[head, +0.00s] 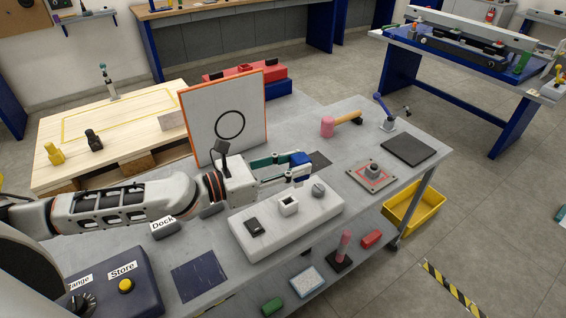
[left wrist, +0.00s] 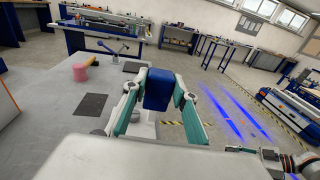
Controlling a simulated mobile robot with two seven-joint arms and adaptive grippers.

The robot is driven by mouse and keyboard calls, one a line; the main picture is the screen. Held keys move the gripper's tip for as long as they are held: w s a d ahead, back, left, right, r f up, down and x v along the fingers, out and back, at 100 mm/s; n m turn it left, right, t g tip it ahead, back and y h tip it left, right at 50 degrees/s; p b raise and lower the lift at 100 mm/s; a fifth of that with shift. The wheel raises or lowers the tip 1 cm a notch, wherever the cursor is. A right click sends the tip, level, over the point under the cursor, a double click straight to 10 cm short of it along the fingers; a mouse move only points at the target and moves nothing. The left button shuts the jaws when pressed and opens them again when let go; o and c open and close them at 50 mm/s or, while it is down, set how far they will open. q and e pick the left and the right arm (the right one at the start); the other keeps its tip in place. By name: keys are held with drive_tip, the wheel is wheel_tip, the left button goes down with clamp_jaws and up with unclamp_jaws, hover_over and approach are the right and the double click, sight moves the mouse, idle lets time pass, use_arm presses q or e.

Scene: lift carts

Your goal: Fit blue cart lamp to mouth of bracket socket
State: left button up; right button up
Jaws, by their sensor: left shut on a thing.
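My left gripper (head: 302,166) is shut on the blue cart lamp (head: 297,158), a dark blue block held between its teal fingers. The lamp also shows in the left wrist view (left wrist: 157,90), upright between both fingers. In the head view the gripper and lamp appear over the back of a long white block on the grey bench. A small white square socket (head: 289,206) with a dark mouth stands on this block, nearer the camera than the lamp. I cannot tell the exact height of the lamp. The lamp's underside is hidden. My right gripper does not show clearly in either view.
The white block (head: 262,238) also carries a black piece (head: 254,227) and a grey knob (head: 318,190). A white panel (head: 223,115) stands behind my left arm. A pink-headed mallet (head: 328,126) and a plate with a grey fitting (head: 373,172) lie to the right.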

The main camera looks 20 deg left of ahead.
use_arm(q)
drive_tip(key=shift+w+a+f+n+t+y, duration=0.2)
drive_tip(key=shift+a+f+n+t+y, duration=0.1)
drive_tip(key=shift+a, duration=0.2)
drive_tip(key=shift+w+a+f+n+t+y, duration=0.2)
drive_tip(key=shift+a+t, duration=0.1)
drive_tip(key=shift+a, duration=0.2)
drive_tip(key=shift+w+a+f+n+t+y, duration=0.2)
drive_tip(key=shift+a+f+t, duration=0.1)
drive_tip(key=shift+a, duration=0.2)
drive_tip(key=shift+s, duration=0.1)
wheel_tip(320, 180, down, 5)
drive_tip(key=b, duration=0.4)
drive_tip(key=shift+f, duration=0.2)
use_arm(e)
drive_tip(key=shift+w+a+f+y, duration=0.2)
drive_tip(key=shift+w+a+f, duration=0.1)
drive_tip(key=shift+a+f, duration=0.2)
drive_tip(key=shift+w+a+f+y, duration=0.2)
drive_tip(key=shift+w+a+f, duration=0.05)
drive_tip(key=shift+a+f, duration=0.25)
use_arm(q)
drive_tip(key=shift+f+b, duration=0.15)
drive_tip(key=shift+b, duration=0.25)
